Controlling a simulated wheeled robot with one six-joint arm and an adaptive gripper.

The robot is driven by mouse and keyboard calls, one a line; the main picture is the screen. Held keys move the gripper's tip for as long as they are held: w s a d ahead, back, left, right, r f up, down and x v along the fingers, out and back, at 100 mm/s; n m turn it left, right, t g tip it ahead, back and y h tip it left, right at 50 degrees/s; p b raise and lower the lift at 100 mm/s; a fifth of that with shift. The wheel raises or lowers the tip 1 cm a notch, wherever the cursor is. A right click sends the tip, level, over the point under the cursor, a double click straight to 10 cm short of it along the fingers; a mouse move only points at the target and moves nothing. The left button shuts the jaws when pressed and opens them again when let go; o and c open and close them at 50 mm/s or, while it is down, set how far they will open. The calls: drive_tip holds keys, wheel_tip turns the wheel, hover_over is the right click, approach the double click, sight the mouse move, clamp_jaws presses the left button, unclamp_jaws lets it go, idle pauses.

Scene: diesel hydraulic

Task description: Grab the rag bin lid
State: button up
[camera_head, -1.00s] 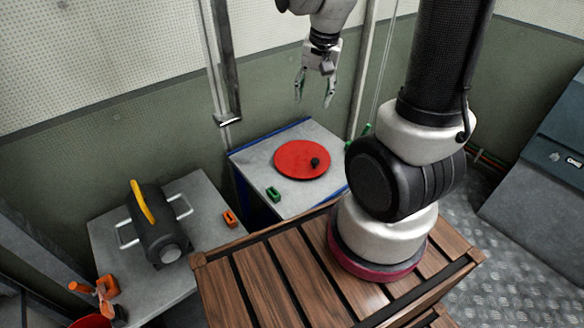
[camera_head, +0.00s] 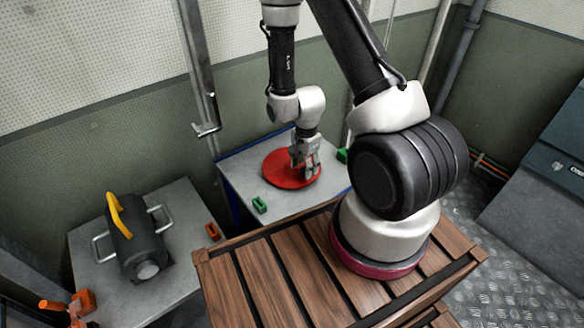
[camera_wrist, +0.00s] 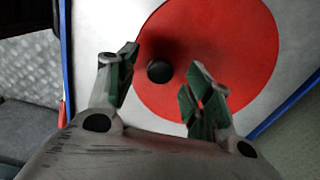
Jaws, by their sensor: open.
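The rag bin lid (camera_head: 279,169) is a round red disc on the grey top of a blue-edged stand. In the wrist view the lid (camera_wrist: 225,45) fills the upper middle, and its small black knob (camera_wrist: 159,71) shows near its left edge. My gripper (camera_head: 306,172) is open and points down over the right part of the lid. In the wrist view the green-lined fingers of my gripper (camera_wrist: 158,85) are spread, with the knob between and a little beyond their tips. Whether the fingers touch the lid I cannot tell. The knob is hidden in the head view.
The stand's top (camera_head: 235,180) also bears a green block (camera_head: 260,205) at its front left and another green piece (camera_head: 342,156) at its right. A grey table (camera_head: 185,200) at left holds a dark machine with a yellow handle (camera_head: 119,216). A slatted wooden surface (camera_head: 265,280) lies in front.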

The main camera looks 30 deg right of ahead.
wheel_tip(320, 180, down, 2)
drive_tip(key=shift+f, duration=0.2)
clamp_jaws()
drive_tip(key=shift+r, duration=0.1)
